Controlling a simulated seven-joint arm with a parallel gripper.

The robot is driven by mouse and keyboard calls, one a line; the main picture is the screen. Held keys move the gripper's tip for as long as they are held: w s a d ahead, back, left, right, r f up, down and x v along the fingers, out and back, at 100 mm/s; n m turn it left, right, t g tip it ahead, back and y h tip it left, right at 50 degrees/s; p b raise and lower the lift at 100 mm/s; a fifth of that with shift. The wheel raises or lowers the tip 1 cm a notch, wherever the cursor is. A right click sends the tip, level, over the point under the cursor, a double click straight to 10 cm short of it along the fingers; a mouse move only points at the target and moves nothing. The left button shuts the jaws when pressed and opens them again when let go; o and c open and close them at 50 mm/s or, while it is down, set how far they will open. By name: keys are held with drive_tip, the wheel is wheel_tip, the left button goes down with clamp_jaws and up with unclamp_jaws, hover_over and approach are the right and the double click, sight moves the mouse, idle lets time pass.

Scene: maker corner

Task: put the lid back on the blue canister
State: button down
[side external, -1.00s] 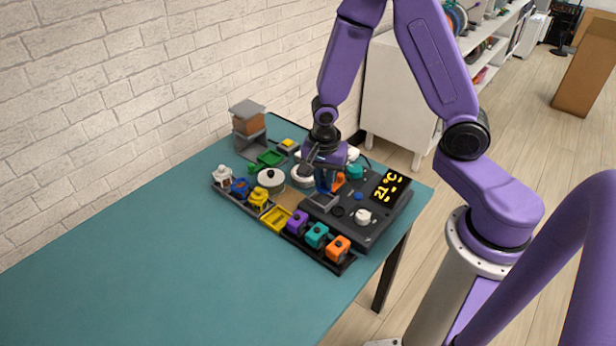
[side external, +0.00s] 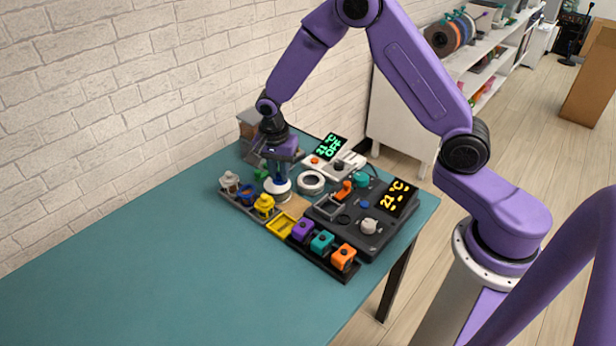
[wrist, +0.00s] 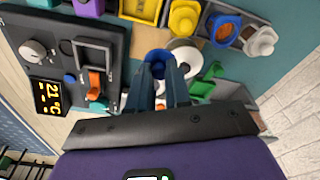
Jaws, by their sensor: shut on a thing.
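My gripper (side external: 279,178) points down above the round white pot, at the inner end of the row of small canisters. It is shut on the blue lid (wrist: 157,58), which shows between and beyond the dark fingers in the wrist view. The blue canister (side external: 247,194) stands in the row's dark tray, to the left of my gripper. In the wrist view the blue canister (wrist: 224,29) is open at the top, with orange-brown contents. The lid is apart from it. The fingers hide part of the lid.
A yellow canister (side external: 264,205) and a white canister (side external: 229,182) flank the blue one. The white pot (side external: 277,191) is below my gripper. A black panel (side external: 345,226) with a lit display lies to the right. The table's front left is clear.

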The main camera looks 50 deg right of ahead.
drive_tip(key=w+a, duration=0.3)
drive_tip(key=w, duration=0.7)
drive_tip(key=shift+n, duration=0.4)
drive_tip(key=shift+w+a+f, duration=0.1)
drive_tip(key=shift+f, duration=1.5)
drive_tip(key=shift+w+a+f, duration=0.1)
drive_tip(key=shift+f, duration=1.5)
drive_tip(key=shift+f, duration=0.2)
drive_tip(key=shift+c, duration=2.4)
unclamp_jaws()
wheel_tip(320, 180, up, 7)
